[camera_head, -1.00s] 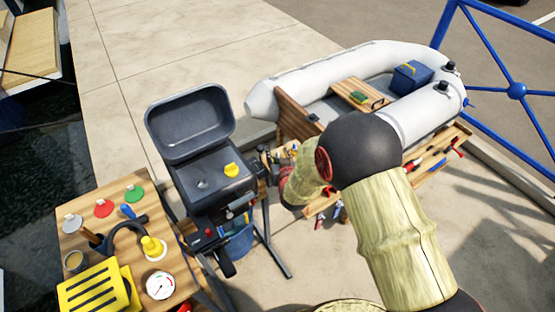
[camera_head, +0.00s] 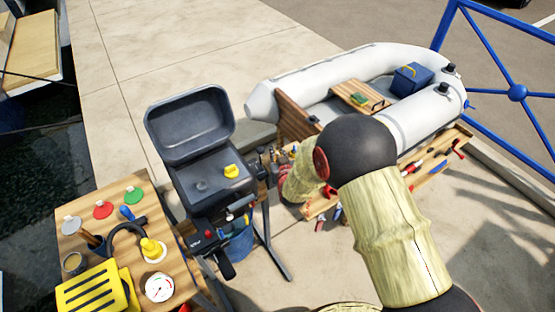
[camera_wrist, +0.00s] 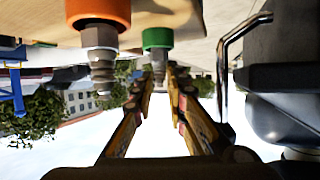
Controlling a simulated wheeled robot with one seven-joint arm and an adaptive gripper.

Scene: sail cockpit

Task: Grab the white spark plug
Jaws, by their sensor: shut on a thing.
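In the wrist view, my gripper (camera_wrist: 159,78) reaches forward with its two fingertips on either side of a grey metal plug end (camera_wrist: 158,66), and it is closed on it. A green collar (camera_wrist: 157,38) shows just above this end. I cannot tell if both belong to one plug, or if a white plug is hidden behind the green collar. A larger orange-collared plug (camera_wrist: 97,12) with a grey ridged end hangs nearer, to the left and apart from the fingers. In the head view, my arm hides most of the gripper, and no white spark plug is clearly visible.
A bent metal rod (camera_wrist: 226,60) and a dark-and-grey body (camera_wrist: 275,90) stand close on the right in the wrist view. In the head view, an open-lidded dark grill (camera_head: 208,175), a grey inflatable boat (camera_head: 300,72) and a cluttered wooden table (camera_head: 125,200) surround my arm.

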